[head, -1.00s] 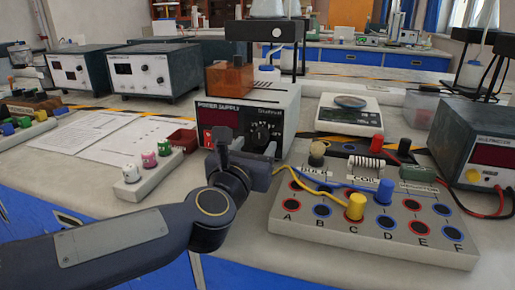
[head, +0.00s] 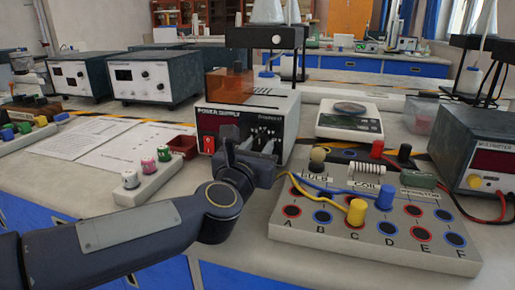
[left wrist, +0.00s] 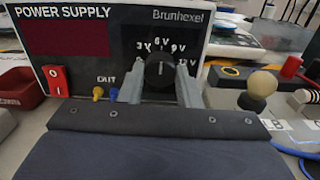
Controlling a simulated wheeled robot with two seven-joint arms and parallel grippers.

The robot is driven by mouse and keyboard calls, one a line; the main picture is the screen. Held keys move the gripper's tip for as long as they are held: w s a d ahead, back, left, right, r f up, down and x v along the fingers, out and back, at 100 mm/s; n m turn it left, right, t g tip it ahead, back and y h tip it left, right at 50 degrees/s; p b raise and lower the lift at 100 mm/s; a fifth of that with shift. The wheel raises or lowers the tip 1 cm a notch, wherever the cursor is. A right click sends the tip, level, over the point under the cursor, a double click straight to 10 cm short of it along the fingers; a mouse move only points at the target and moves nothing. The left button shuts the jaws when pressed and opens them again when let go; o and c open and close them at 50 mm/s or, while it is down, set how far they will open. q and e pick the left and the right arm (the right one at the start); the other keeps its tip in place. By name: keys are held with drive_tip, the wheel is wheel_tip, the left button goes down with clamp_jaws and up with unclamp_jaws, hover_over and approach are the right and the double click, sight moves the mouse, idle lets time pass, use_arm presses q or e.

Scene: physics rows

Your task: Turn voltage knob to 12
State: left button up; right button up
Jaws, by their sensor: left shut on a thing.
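The power supply (head: 272,108) stands in the middle of the bench, with its dark display and red switch facing me; it fills the upper left of the left wrist view (left wrist: 120,50). Its black voltage knob (left wrist: 159,72) sits under an arc of marks from 3V through 6V and 9V to 12V at the right. The knob's pale line looks about upright, near 6V. My left gripper (head: 258,146) is at the panel, shut on the knob, with one finger on each side of it (left wrist: 160,88). In the head view the gripper hides the knob. My right gripper is not in view.
A circuit board (head: 292,226) with yellow (head: 356,211) and blue (head: 385,195) plugs lies right of my left gripper. A small block with several coloured knobs (head: 147,181) and a red tray (head: 182,147) lie left.

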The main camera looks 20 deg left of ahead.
use_arm(q)
drive_tip(key=m, duration=0.3)
drive_tip(key=shift+m+p, duration=0.35)
drive_tip(key=shift+m, duration=0.05)
drive_tip(key=m+p, duration=0.1)
drive_tip(key=m, duration=0.2)
drive_tip(key=shift+m, duration=0.3)
drive_tip(key=m+p, duration=0.1)
drive_tip(key=m, duration=0.3)
drive_tip(key=shift+m, duration=0.3)
drive_tip(key=shift+m+p, duration=0.9)
drive_tip(key=shift+m, duration=1)
drive_tip(key=o, duration=1)
